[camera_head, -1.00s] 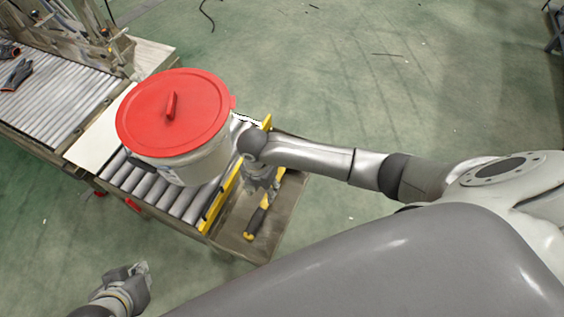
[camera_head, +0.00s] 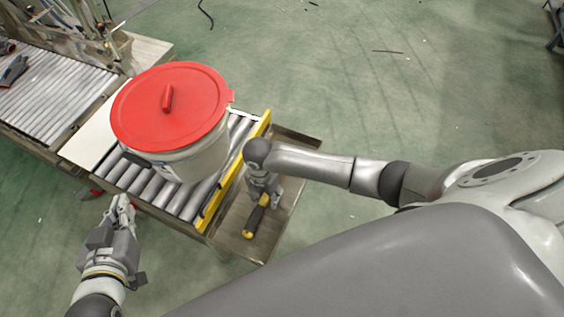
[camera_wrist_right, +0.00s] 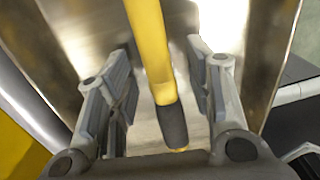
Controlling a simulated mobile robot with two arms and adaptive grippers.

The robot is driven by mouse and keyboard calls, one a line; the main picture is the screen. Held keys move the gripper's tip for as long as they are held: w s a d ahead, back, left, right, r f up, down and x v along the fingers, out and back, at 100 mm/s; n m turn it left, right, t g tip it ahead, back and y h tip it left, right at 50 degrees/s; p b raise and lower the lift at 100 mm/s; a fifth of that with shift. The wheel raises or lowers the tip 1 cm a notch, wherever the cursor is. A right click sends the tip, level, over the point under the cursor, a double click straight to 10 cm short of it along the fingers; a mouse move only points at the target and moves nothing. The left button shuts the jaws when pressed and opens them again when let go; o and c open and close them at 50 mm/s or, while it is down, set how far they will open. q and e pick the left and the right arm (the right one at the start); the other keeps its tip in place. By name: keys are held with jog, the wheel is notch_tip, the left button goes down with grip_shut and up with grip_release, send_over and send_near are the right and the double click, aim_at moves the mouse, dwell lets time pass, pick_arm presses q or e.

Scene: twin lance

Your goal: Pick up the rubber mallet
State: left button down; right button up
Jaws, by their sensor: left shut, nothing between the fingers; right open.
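The rubber mallet (camera_head: 255,220) lies on a metal tray (camera_head: 229,239) at the end of the roller conveyor. In the head view its dark grip and yellow end show, and the rest is hidden under my right arm. My right gripper (camera_head: 266,195) is over it. In the right wrist view the mallet's yellow handle and dark grip (camera_wrist_right: 171,124) run between the two open fingers of the right gripper (camera_wrist_right: 163,85), apart from both. The mallet's head is out of that view. My left gripper (camera_head: 122,205) is shut and empty, beside the conveyor's near side.
A white bucket with a red lid (camera_head: 185,100) stands on the rollers (camera_head: 150,193). A yellow rail (camera_head: 233,175) separates the rollers from the tray. Another roller conveyor (camera_head: 45,95) is at the far left. The green floor (camera_head: 330,70) beyond is mostly clear.

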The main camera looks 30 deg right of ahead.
jog(key=shift+f, duration=0.2)
grip_shut()
dwell(0.3)
jog(key=shift+r, duration=0.15)
